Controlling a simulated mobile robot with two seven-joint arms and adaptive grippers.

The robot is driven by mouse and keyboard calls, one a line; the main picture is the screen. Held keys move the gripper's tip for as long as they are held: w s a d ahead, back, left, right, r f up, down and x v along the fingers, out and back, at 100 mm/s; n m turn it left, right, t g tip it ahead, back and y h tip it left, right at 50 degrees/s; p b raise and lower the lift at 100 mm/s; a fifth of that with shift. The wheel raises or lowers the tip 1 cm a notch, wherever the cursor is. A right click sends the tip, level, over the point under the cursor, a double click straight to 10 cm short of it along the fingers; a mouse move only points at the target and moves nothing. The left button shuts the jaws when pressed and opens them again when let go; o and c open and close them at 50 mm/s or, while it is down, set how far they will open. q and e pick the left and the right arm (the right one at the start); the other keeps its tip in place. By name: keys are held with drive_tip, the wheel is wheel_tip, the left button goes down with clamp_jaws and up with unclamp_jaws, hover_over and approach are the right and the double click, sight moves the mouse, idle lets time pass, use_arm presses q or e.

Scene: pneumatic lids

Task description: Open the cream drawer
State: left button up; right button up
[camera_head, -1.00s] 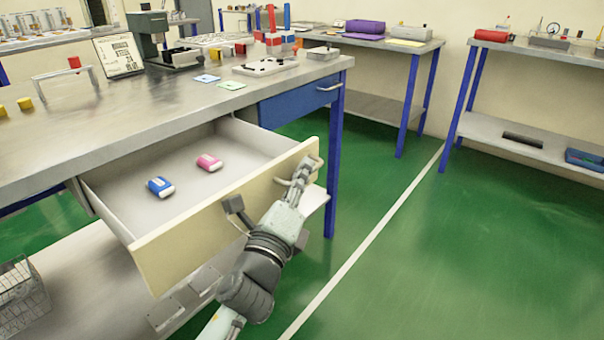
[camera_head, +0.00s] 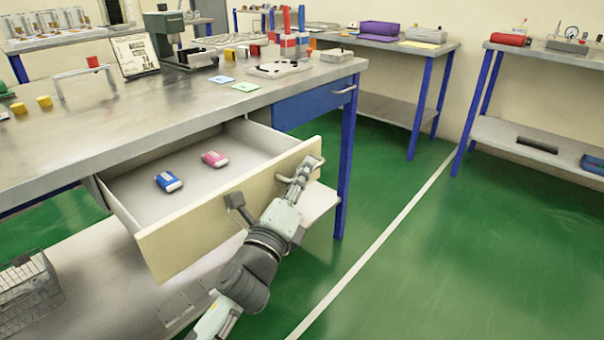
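The cream drawer (camera_head: 205,238) is pulled well out from under the left part of the metal workbench. Its open tray holds a blue and white block (camera_head: 168,181) and a pink and white block (camera_head: 214,158). My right gripper is not in the view.
A low shelf (camera_head: 85,270) with a wire basket (camera_head: 30,290) is below. Green floor (camera_head: 450,260) is clear at right. Small items stand on the workbench (camera_head: 110,125).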

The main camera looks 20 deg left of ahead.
use_arm(q)
drive_tip(key=v, duration=1.2)
drive_tip(key=shift+s, duration=0.1)
